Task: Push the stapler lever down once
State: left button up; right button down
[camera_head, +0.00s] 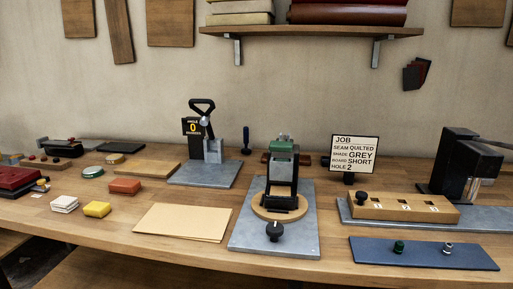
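No part is plainly marked as the stapler. One lever in view is a black loop-handled lever (203,107), which stands raised on a grey bench device (212,148) at the back, left of centre. A black machine (463,165) stands at the right on a grey plate, with a thin dark bar (496,143) running out of its top to the picture's right edge. I cannot tell which of the two is the stapler. Neither of my grippers shows in the head view.
A small chair-like assembly (283,175) stands on a round wooden disc at centre. A wooden block (405,208) and a blue mat (424,254) lie right. Tan sheets (183,222) and coloured pads (97,209) lie left.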

aim_at(283, 145)
jog(key=k, duration=0.5)
jog(key=u, duration=1.7)
jog(key=i, duration=1.1)
jog(key=z, duration=2.25)
